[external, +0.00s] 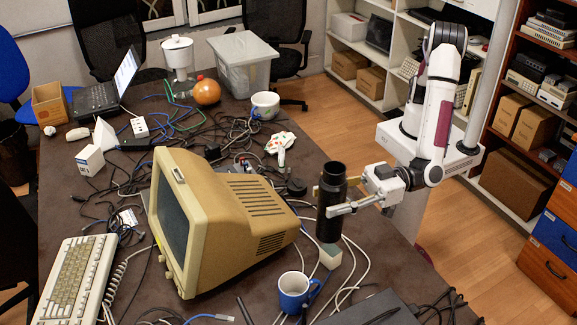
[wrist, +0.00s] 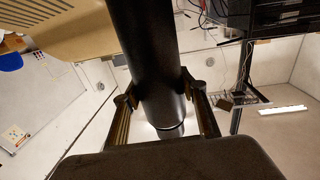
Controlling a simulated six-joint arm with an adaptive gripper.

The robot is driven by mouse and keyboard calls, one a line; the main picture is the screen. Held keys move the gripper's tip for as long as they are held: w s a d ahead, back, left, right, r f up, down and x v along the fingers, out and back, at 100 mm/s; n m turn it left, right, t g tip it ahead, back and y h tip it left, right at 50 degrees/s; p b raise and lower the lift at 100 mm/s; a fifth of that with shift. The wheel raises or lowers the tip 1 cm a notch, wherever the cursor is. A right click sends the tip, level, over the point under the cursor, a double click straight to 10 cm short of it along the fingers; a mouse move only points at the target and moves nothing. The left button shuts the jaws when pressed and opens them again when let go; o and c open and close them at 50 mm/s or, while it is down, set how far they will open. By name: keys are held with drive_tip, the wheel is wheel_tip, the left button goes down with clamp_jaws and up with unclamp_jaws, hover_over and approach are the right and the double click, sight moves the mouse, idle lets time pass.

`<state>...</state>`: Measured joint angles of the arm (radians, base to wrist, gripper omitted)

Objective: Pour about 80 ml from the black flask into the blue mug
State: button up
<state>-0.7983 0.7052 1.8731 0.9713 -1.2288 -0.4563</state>
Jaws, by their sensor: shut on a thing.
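The black flask (external: 331,215) stands upright in the external view, its open dark top upward. My gripper (external: 333,200) is shut on it, one finger on each side of its body. In the wrist view the flask (wrist: 150,55) fills the middle between the two fingers (wrist: 162,112). I cannot tell whether its base touches the table. The blue mug (external: 292,293) stands upright on the table, in front of the flask and a little left of it, apart from it. Its handle points right. Its inside looks pale; I cannot tell its contents.
A beige monitor (external: 230,215) stands close to the left of the flask and mug. White cables (external: 355,275) run beside the mug. A dark flat device (external: 370,310) lies at the front right.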

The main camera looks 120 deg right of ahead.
drive_tip(key=shift+w+a+f+n+g+y, duration=0.7)
drive_tip(key=shift+w+a+n+y, duration=0.8)
drive_tip(key=shift+a+n+y, duration=2.45)
wheel_tip(320, 180, down, 17)
drive_tip(key=s+a+n+g+y, duration=0.1)
drive_tip(key=g+y, duration=0.2)
drive_tip(key=y, duration=0.2)
drive_tip(key=shift+s+r, duration=0.15)
drive_tip(key=shift+s, duration=0.2)
drive_tip(key=shift+r+m+y, duration=0.15)
drive_tip(key=shift+m+y, duration=0.1)
drive_tip(key=shift+y, duration=0.1)
